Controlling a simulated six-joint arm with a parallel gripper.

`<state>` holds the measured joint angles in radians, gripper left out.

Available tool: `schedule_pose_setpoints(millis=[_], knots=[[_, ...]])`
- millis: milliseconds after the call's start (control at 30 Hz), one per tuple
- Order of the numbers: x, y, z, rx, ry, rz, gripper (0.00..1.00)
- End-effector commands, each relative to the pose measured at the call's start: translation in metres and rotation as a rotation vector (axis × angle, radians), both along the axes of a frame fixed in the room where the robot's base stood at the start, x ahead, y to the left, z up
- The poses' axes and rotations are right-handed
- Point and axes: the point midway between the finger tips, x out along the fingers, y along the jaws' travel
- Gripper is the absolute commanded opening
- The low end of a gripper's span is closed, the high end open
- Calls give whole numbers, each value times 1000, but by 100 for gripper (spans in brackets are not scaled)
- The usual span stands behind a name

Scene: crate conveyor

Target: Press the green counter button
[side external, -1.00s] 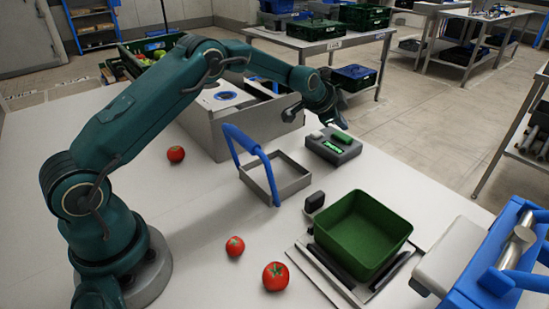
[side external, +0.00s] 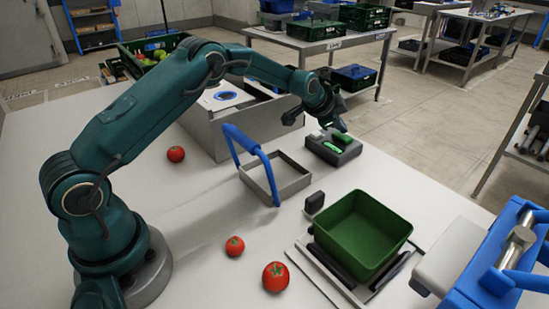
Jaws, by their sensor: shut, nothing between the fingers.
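The counter is a small dark grey box (side external: 346,157) on the far right part of the white table. Its green button (side external: 341,138) is a raised green bar on top. A brighter green patch (side external: 331,147), perhaps a display, lies in front of it. My gripper (side external: 341,127) is shut and empty, pointing down just above the far side of the button. Whether the fingertips touch the button is too small to tell.
A grey frame with a blue handle (side external: 262,160) stands left of the counter. A grey bin (side external: 203,137) is behind it. A green crate (side external: 363,238) sits in front, with tomatoes (side external: 276,276) to its left.

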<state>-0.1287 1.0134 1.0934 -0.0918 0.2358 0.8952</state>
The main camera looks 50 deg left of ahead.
Motion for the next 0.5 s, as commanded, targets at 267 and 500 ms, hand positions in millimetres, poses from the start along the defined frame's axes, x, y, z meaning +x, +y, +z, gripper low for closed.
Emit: schedule_pose_setpoints(millis=[267, 500], knots=[[0, 0, -3, -1, 1, -1, 0], [0, 0, -6, 0, 0, 0, 0]])
